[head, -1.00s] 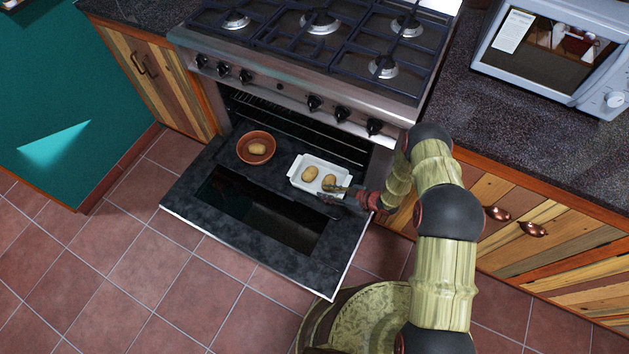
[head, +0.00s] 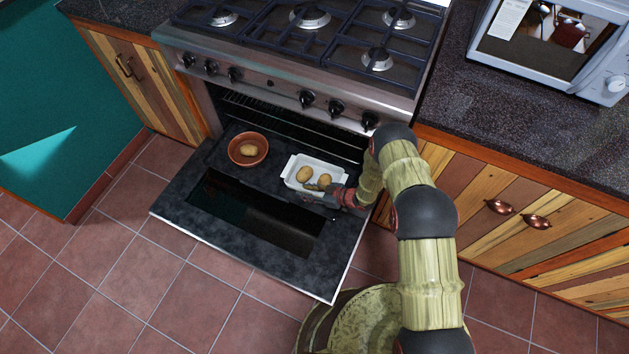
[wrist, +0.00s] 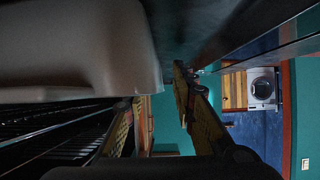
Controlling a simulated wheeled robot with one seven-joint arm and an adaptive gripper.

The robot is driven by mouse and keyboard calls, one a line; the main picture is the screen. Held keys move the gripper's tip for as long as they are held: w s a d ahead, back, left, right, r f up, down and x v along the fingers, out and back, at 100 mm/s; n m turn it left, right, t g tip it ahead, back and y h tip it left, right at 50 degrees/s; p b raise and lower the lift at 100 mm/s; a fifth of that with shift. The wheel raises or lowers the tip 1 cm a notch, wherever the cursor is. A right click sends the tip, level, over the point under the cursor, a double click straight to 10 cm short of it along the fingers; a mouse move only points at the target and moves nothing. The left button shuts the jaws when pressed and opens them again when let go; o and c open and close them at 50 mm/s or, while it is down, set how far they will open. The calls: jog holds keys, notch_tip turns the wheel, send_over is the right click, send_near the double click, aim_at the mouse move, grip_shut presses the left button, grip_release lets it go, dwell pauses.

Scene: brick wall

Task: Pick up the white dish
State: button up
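The white dish (head: 322,163) is a rectangular baking dish with handles. It sits on the open oven door's inner side, near the oven mouth, and holds two potatoes (head: 304,174). My gripper (head: 314,192) is at the dish's near right side, with one finger over the near rim and the other lower, in front of it. In the wrist view the dish (wrist: 75,50) fills the upper left as a pale, close surface. The gripper's fingers (wrist: 155,100) stand apart beside it, with a gap between them. Whether they touch the dish I cannot tell.
A brown round bowl (head: 237,158) with one potato stands left of the dish. The oven door (head: 185,190) hangs open, low over the tiled floor. The stove (head: 285,75) rises behind. Cabinets (head: 530,235) stand at the right, with a microwave (head: 550,45) on the counter.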

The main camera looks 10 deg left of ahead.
jog(key=shift+c, duration=0.5)
grip_shut()
dwell(0.5)
